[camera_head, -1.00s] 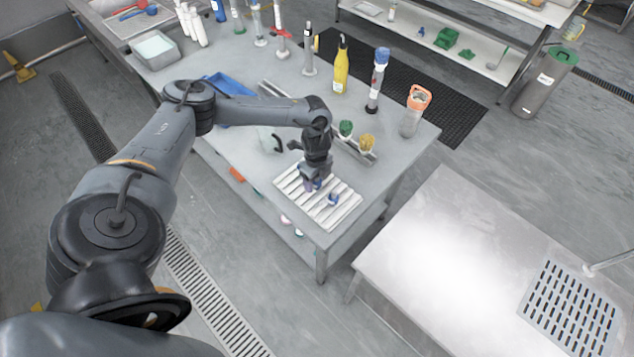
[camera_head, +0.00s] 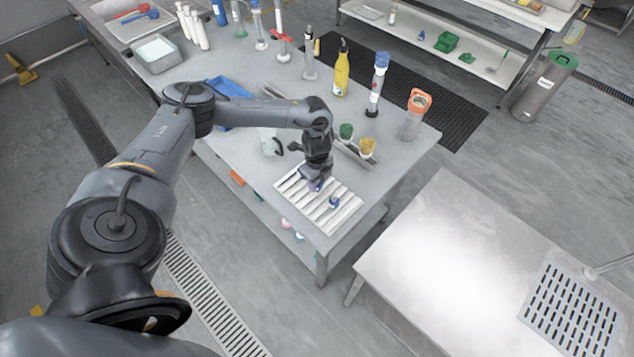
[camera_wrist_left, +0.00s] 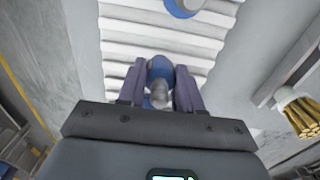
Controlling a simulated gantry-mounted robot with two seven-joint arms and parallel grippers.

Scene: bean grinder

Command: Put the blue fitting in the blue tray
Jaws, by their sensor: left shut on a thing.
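My left gripper (camera_head: 316,187) is low over the white ribbed rack (camera_head: 291,187) near the table's front corner. In the left wrist view its two purple fingers (camera_wrist_left: 160,92) are shut on a blue fitting (camera_wrist_left: 160,69) with a grey end, above or against the ribs; I cannot tell whether it touches them. A second blue fitting (camera_head: 333,202) lies on the rack just right of the gripper; it also shows at the top of the wrist view (camera_wrist_left: 183,7). The blue tray (camera_head: 232,87) lies farther back on the table, partly hidden behind my left arm.
Green (camera_head: 346,131) and yellow (camera_head: 367,147) brushes lie behind the rack. A clear, orange-topped container (camera_head: 415,114), a blue-topped cylinder (camera_head: 377,84) and a yellow bottle (camera_head: 342,68) stand farther back. A white jug-like object (camera_head: 268,142) is left of the gripper.

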